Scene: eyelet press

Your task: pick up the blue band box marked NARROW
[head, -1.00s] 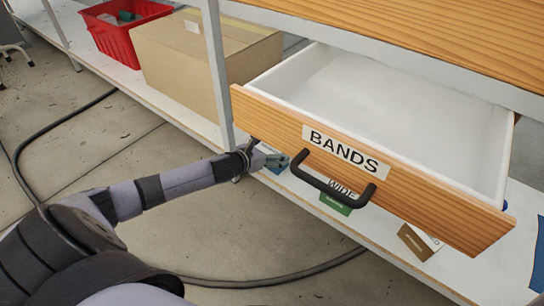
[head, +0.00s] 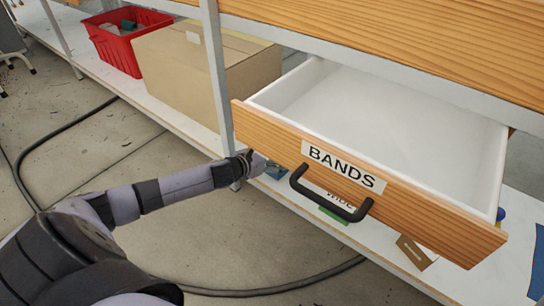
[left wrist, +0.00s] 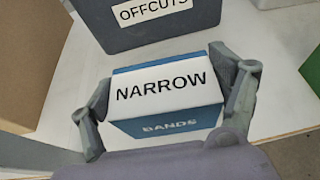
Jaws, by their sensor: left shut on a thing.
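The blue band box (left wrist: 165,100) with a white label reading NARROW is between the fingers of my left gripper (left wrist: 168,108) in the left wrist view. The fingers press on its left and right sides, and the gripper is shut on it. In the head view, my left gripper (head: 262,165) is beside the lower left part of the open BANDS drawer's front, and only a little of the box shows there. Whether the box is clear of the shelf cannot be told. My right gripper is in neither view.
The open, empty-looking BANDS drawer (head: 450,135) juts out above the lower shelf (head: 310,222). A green box marked WIDE (head: 332,215) and a brown box (head: 413,253) lie beneath it. A grey OFFCUTS bin (left wrist: 150,35) stands behind the held box. A cardboard carton (head: 180,80) is left of the post.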

